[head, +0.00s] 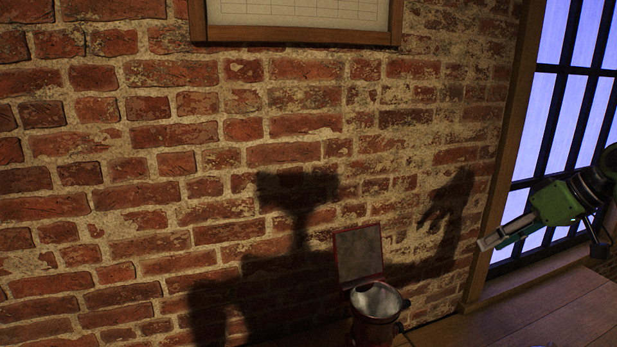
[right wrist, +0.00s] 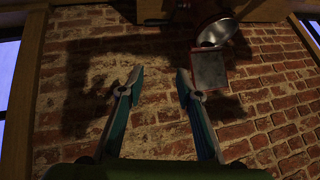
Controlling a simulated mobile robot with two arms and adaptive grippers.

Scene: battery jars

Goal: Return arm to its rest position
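My right gripper (head: 502,236) is at the right of the head view, raised in front of the window, and its arm comes in from the right edge. In the right wrist view the gripper (right wrist: 160,78) has its two fingers apart, with only brick wall behind the gap. My left gripper is not in view. A red jar (head: 371,332) stands at the bottom centre, well apart from the right gripper. Its square lid (head: 359,256) stands open. The jar also shows at the top of the right wrist view (right wrist: 215,31).
A brick wall (head: 170,190) fills the back, with a wood-framed board (head: 300,36) at the top. A barred window (head: 572,110) is at the right. Wooden boards (head: 545,310) at the lower right look bare. Shadows fall on the wall.

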